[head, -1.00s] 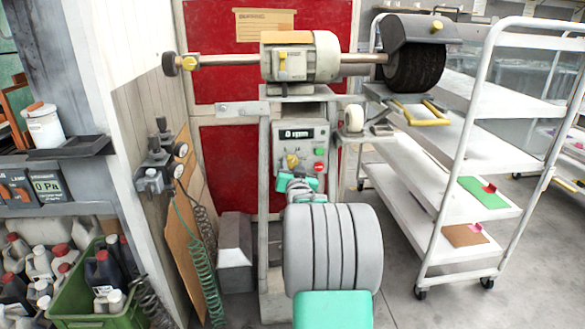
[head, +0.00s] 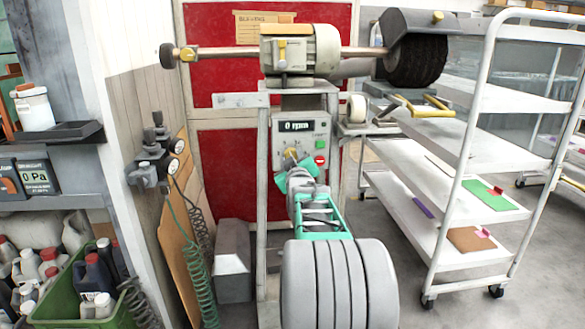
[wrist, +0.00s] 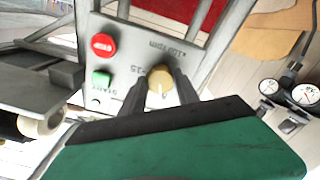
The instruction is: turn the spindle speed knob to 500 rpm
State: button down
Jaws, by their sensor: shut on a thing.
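The spindle speed knob (wrist: 160,81) is yellow and sits on the grey control panel (wrist: 125,50), with scale print and "x100 rpm" beside it in the wrist view. It also shows in the head view (head: 289,155), partly covered by my gripper. The display (head: 297,126) reads 0 rpm. My gripper (wrist: 160,88) has its two dark fingers on either side of the knob and is shut on it. The knob's white pointer mark shows between the fingers, but the number it points to is unclear.
A green button (wrist: 102,79) and a red button (wrist: 104,45) sit beside the knob. The motor (head: 300,52) with its shaft and dark brush (head: 416,63) is above. A white shelf cart (head: 440,170) stands right; gauges and a green hose (head: 195,265) are left.

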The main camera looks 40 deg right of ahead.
jog(key=shift+f+n+b, duration=0.1)
jog(key=shift+n+b, duration=0.55)
jog(key=shift+n, duration=0.45)
jog(key=c, duration=0.9)
grip_release()
jog(key=p+v, duration=0.1)
jog(key=v, duration=0.6)
jog(key=shift+s+a, duration=0.25)
jog(key=shift+s, duration=0.1)
